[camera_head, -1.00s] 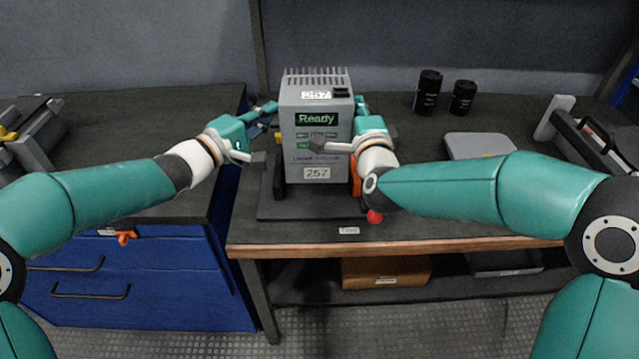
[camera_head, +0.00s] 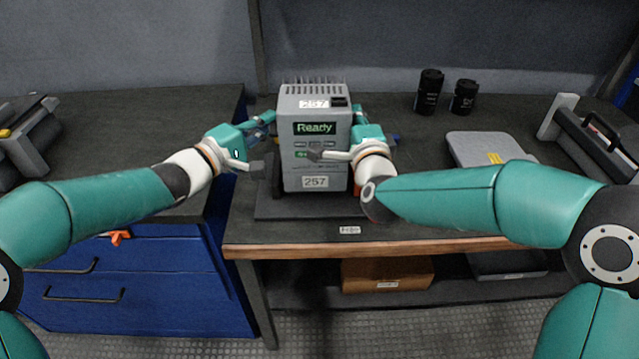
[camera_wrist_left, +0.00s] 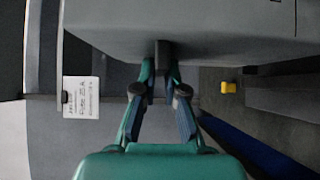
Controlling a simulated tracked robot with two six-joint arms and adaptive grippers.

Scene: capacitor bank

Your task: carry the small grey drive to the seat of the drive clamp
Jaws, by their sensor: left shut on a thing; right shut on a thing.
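The small grey drive (camera_head: 315,155), with a green "Ready" display and a "257" label, is upright between my two grippers. My left gripper (camera_head: 268,121) is shut on its left side; in the left wrist view the fingers (camera_wrist_left: 162,85) close on a dark lug under the drive's grey body (camera_wrist_left: 200,25). My right gripper (camera_head: 358,112) is shut on its right side, its fingertips partly hidden. The dark base of the drive clamp (camera_head: 300,209) lies below the drive on the bench. I cannot tell whether the drive touches it. My right wrist hides the clamp's right side.
Two black cylinders (camera_head: 429,92) stand at the back right. A flat grey box (camera_head: 478,146) and a dark device with a handle (camera_head: 590,138) lie on the right. A blue drawer cabinet (camera_head: 130,285) stands left, across a gap. The wooden bench edge (camera_head: 380,246) is in front.

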